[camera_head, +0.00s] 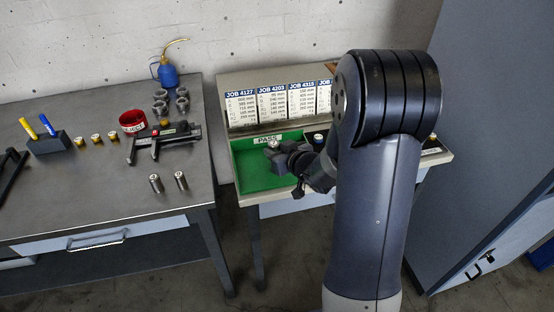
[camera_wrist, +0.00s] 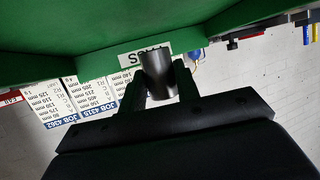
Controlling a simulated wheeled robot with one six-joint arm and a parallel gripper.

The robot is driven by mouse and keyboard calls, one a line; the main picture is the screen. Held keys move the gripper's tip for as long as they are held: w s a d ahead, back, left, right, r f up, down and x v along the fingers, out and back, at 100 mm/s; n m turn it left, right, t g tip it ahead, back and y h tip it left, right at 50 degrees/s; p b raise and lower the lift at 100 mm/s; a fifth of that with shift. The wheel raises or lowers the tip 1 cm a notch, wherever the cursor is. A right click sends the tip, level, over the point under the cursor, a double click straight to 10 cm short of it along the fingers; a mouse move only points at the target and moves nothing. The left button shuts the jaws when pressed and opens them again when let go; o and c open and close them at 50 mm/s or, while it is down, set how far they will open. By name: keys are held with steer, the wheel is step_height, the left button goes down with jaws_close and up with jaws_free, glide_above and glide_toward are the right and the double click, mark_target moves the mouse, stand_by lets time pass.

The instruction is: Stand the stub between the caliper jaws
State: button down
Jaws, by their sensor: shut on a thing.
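My gripper (camera_head: 275,149) is over the green PASS tray (camera_head: 250,182), shut on a stub. The stub (camera_head: 272,143) shows as a small pale metal top in the head view. In the wrist view the stub (camera_wrist: 157,72) is a dark cylinder between the two fingers of my gripper (camera_wrist: 158,82). The caliper (camera_head: 165,138), dark with black and red parts, lies on the left bench, well left of my gripper. I cannot make out anything between its jaws. Two other metal stubs (camera_head: 155,183) (camera_head: 180,180) stand on the bench in front of it.
The bench (camera_head: 100,200) also holds a red ring (camera_head: 132,121), several grey nuts (camera_head: 160,107), brass pieces (camera_head: 97,138), a marker block (camera_head: 48,143) and a blue oil can (camera_head: 168,75). A job board (camera_head: 240,108) stands behind the tray. My arm hides the tray's right side.

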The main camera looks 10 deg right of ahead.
steer(key=shift+f, duration=1.35)
steer(key=shift+f+b, duration=0.1)
steer(key=shift+b, duration=0.25)
steer(key=c, duration=1.1)
jaws_free()
steer(key=shift+o, duration=0.2)
